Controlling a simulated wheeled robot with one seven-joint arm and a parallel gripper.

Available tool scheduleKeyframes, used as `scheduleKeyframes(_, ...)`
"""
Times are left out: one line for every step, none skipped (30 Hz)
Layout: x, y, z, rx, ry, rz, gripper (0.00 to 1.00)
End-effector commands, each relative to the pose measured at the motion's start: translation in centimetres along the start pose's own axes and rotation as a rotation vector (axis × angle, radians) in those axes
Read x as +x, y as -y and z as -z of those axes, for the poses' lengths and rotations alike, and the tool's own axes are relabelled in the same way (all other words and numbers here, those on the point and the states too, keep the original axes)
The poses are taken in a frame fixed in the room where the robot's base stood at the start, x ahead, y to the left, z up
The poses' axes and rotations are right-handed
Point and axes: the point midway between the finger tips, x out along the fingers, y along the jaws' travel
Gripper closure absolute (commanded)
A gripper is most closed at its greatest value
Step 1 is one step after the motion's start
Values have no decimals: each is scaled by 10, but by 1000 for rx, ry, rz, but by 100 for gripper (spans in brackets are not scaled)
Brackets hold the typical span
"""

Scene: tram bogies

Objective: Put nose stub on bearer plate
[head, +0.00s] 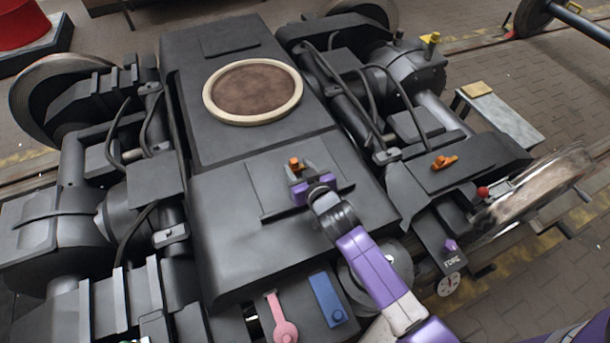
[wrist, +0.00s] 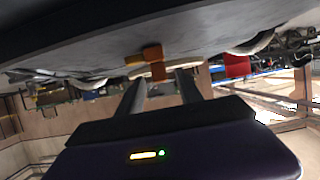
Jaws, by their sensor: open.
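A small orange piece (head: 295,163), which I take to be the nose stub, stands on the dark bogie top at the tips of my gripper (head: 302,172). A flat raised plate (head: 268,203) on the bogie under my gripper may be the bearer plate; I cannot tell for sure. In the wrist view the orange piece (wrist: 153,58) is against a grey surface, just beyond and between the fingertips. My gripper (wrist: 162,76) is open, with a gap between its fingers. The fingers do not visibly press on the piece.
Another orange part (head: 444,162) lies on a dark ledge to the right. A ring with a brown centre (head: 253,92) is farther back. A blue block (head: 327,299) and a pink part (head: 281,318) lie at the front. Hoses and wheels flank the bogie.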

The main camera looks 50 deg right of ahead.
Motion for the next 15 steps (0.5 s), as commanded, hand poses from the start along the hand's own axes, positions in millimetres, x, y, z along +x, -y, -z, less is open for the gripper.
scheduleKeyframes(-12, 0, 0, 0, 0, 1, 57)
scheduleKeyframes(-18, 0, -1, 0, 1, 1, 57)
scheduleKeyframes(-24, 0, -1, 0, 0, 0, 57)
scheduleKeyframes(-29, 0, -1, -1, 1, 0, 57)
scheduleKeyframes(-34, 0, 0, -1, 1, 0, 57)
scheduleKeyframes(-39, 0, -1, -1, 1, 0, 57)
scheduleKeyframes(-42, 0, -1, -1, 1, 0, 57)
scheduleKeyframes(-45, 0, 0, -1, 0, 0, 57)
scheduleKeyframes(-49, 0, 0, -1, 0, 0, 57)
scheduleKeyframes(-51, 0, 0, -1, 0, 0, 57)
scheduleKeyframes(-53, 0, 0, -1, 0, 0, 57)
scheduleKeyframes(-54, 0, 0, -1, 0, 0, 57)
scheduleKeyframes(-55, 0, 0, 0, -1, 0, 57)
scheduleKeyframes(-56, 0, 0, 0, -1, 0, 57)
scheduleKeyframes(-56, 0, 1, 0, -1, 0, 57)
